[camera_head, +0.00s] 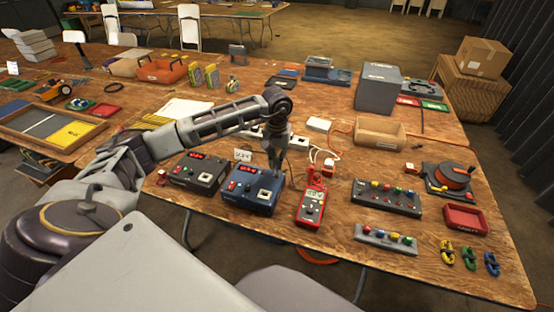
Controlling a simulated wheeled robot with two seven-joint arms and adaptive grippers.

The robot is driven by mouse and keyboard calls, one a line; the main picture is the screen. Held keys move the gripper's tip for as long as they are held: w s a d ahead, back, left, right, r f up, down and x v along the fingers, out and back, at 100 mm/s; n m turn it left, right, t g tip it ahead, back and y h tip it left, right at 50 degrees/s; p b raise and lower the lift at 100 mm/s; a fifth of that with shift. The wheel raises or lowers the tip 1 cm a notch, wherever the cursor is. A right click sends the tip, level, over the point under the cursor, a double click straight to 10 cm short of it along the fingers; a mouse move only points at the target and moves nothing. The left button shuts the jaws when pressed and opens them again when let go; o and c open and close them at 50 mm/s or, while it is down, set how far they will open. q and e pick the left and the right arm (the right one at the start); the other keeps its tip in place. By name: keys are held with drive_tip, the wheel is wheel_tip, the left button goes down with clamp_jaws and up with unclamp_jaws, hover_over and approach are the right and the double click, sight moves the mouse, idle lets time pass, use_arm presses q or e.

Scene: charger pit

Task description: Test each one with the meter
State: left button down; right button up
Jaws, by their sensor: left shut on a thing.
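A red clamp meter (312,206) with a grey screen lies on the wooden table, right of a blue box (246,193) with a red display and a white socket. A black box (192,174) with a red display and a white socket stands left of the blue one. A small white charger-like block (328,164) with a cable sits behind the meter. My right gripper is out of view.
Grey panels with coloured knobs (387,198) (386,239) stand right of the meter. Coloured cable coils (469,256) lie near the right front edge.

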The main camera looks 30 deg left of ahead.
use_arm(q)
drive_tip(key=c, duration=1.5)
unclamp_jaws()
drive_tip(key=shift+o, duration=0.2)
drive_tip(key=o, duration=0.3)
drive_tip(key=shift+o, duration=0.2)
drive_tip(key=shift+r+p, duration=1.3)
drive_tip(key=shift+r, duration=1.35)
drive_tip(key=shift+r+p, duration=0.35)
drive_tip(key=shift+r, duration=0.75)
